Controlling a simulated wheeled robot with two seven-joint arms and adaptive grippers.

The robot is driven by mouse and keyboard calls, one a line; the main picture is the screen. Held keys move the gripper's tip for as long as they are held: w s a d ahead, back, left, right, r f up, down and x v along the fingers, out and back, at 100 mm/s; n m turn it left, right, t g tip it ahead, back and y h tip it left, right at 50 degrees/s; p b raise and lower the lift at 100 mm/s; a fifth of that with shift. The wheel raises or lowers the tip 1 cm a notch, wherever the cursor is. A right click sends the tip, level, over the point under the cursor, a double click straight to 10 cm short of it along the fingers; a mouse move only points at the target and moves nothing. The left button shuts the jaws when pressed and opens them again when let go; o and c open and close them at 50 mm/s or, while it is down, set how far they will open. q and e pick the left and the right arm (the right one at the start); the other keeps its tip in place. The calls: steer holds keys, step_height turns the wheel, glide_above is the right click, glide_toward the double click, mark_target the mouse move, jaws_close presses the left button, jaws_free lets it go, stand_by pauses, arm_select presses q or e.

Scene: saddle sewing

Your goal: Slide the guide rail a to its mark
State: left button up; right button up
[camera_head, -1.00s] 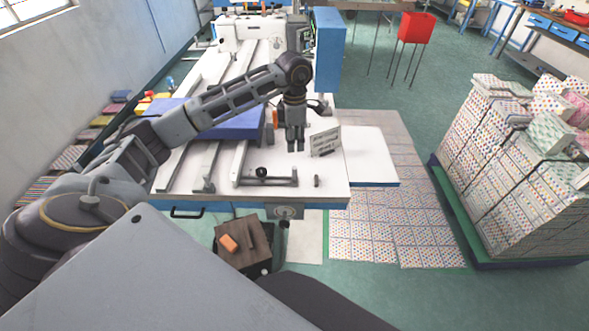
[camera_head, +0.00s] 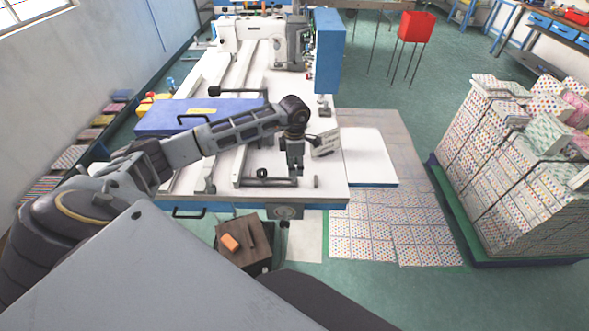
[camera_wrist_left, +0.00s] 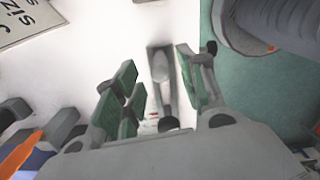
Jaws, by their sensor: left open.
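A low grey guide rail (camera_head: 270,183) with a black knob (camera_head: 261,173) lies crosswise near the front edge of the white table (camera_head: 225,185). I cannot read a letter or make out a mark for it. My left gripper (camera_head: 296,173) points down at the right end of this rail. In the left wrist view, my open green-padded fingers (camera_wrist_left: 160,88) stand on either side of a grey bar (camera_wrist_left: 158,65) with a dark round end. I cannot tell whether they touch it. My right gripper is not in view.
A blue lid-like panel (camera_head: 165,118) lies to the left. Long rails and a sewing machine (camera_head: 245,35) are behind. A white side board (camera_head: 370,165) is clear.

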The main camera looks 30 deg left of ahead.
arm_select(q)
steer(key=shift+f, duration=1.4)
jaws_close()
